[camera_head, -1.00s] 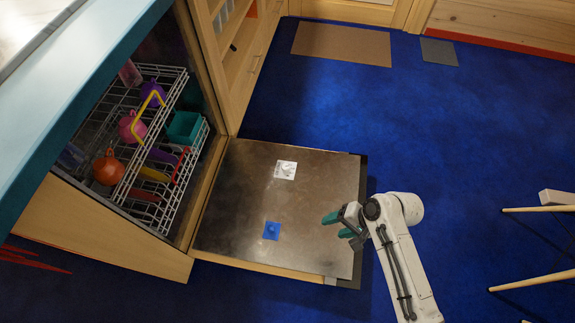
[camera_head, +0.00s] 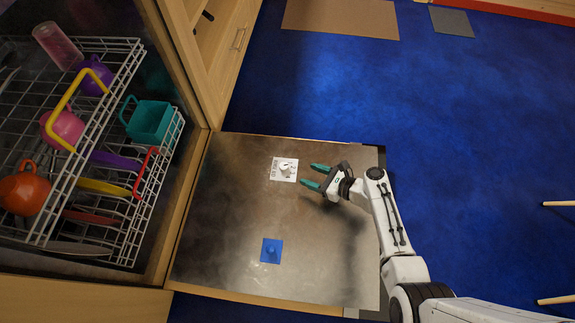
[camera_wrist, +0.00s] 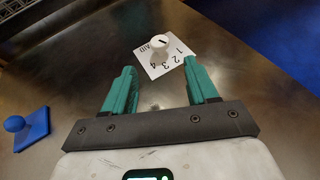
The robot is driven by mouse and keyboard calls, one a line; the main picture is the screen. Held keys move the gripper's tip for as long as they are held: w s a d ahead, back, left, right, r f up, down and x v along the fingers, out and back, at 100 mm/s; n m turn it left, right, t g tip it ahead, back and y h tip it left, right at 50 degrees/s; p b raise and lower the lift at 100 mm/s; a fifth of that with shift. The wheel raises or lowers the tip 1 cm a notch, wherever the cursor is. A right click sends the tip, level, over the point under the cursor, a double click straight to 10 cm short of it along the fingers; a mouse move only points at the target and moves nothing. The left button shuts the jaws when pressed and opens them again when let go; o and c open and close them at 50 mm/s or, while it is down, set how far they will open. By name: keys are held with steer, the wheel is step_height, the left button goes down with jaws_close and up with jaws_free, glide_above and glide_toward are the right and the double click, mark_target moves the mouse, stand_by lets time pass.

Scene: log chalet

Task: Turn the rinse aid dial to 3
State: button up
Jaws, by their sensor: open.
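The rinse aid dial (camera_head: 285,167) is a white knob on a white square label on the inner face of the lowered dishwasher door (camera_head: 225,255).
A blue square with a blue knob (camera_head: 271,251) is on the door nearer the front. The dishwasher racks (camera_head: 95,215) on the left hold colourful cups and dishes. Wooden cabinets (camera_head: 222,50) stand behind. Blue carpet (camera_head: 470,150) is open to the right.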

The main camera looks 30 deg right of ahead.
mark_target(285, 166)
steer(key=b+x, duration=0.4)
steer(key=x, duration=0.4)
steer(key=shift+w+a+f, duration=0.2)
steer(key=shift+f, duration=0.05)
steer(key=shift+w+a+f+b, duration=0.15)
steer(key=shift+w+a+b, duration=0.25)
steer(key=shift+w+b, duration=0.25)
steer(key=c, duration=1)
